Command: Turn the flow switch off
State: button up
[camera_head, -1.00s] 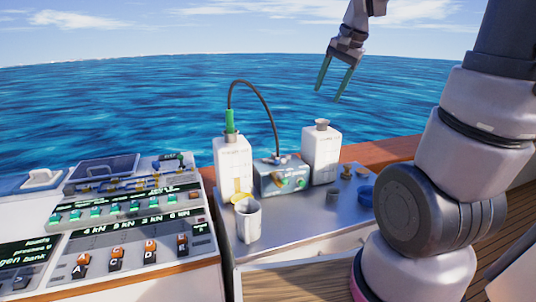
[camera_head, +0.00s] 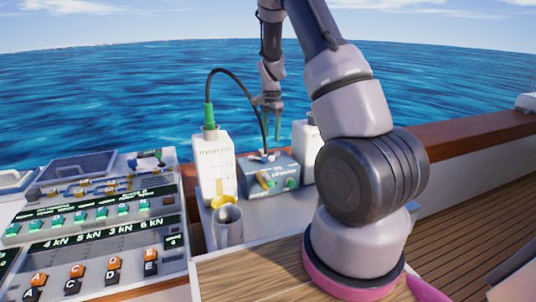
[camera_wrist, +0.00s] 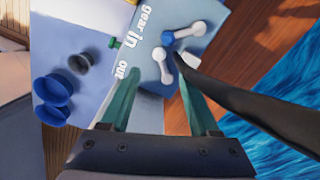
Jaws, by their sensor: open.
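No label reading "flow" can be made out, so I cannot tell which control is the flow switch. A blue-grey control box (camera_head: 283,175) stands between two white containers, with an orange-yellow lever (camera_head: 264,180) and a green knob (camera_head: 291,183) on its front.
A black hose (camera_head: 245,84) arches from the left container (camera_head: 214,170) toward the box and crosses the right of the wrist view (camera_wrist: 255,105). A grey cup (camera_head: 228,226) stands in front. A switch panel (camera_head: 95,225) is at left. My arm hides part of the right container (camera_head: 305,150).

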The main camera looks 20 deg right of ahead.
aim_at(274, 156)
notch_tip(274, 156, down, 9)
jog(key=shift+f, duration=0.15)
jog(key=shift+c, duration=0.4)
grip_shut()
